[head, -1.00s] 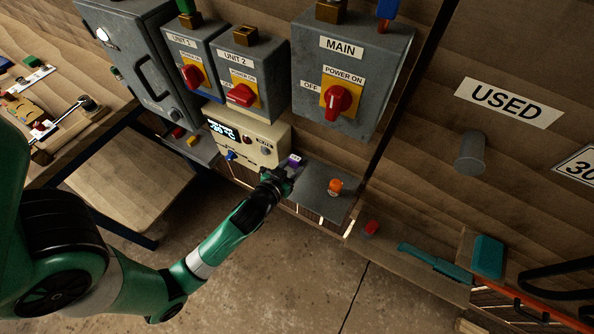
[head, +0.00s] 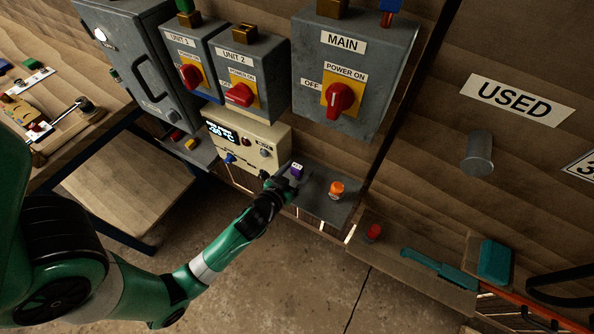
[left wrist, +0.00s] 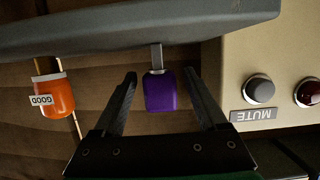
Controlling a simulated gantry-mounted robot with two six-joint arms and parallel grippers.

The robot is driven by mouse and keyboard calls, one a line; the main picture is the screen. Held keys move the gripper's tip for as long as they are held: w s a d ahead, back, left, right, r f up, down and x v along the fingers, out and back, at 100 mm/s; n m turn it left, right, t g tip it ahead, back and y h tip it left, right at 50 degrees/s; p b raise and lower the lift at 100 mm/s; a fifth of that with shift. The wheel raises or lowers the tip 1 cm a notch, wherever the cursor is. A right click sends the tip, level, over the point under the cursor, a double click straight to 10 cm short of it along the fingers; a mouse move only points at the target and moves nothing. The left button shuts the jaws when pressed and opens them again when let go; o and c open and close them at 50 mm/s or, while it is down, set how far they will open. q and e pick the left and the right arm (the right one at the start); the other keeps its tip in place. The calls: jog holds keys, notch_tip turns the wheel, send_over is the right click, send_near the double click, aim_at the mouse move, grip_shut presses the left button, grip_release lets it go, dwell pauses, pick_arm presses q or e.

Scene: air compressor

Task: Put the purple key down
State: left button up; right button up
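The purple key (head: 297,170) is on the small grey shelf (head: 318,203), beside the cream control box (head: 262,145). In the left wrist view, which looks upside down, the purple key (left wrist: 160,91) has its metal stem against the shelf edge (left wrist: 120,28). My left gripper (head: 285,181) is at the key. In the left wrist view its fingers (left wrist: 160,82) are spread, one on each side of the key, with a visible gap to both. My right gripper is in neither view.
An orange key (head: 337,189) tagged "GOOD" stands on the same shelf, to the right. The control box's MUTE button (left wrist: 259,90) is close to the gripper. A red key (head: 373,232) and a teal brush (head: 440,268) lie on the lower right ledge.

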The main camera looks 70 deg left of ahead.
pick_arm(q)
jog(key=shift+r, duration=0.1)
jog(key=shift+s+d+r, duration=0.1)
jog(key=shift+d, duration=0.05)
jog(key=v, duration=1.1)
jog(key=shift+s, duration=0.3)
jog(key=shift+d+r, duration=0.1)
jog(key=shift+d, duration=0.05)
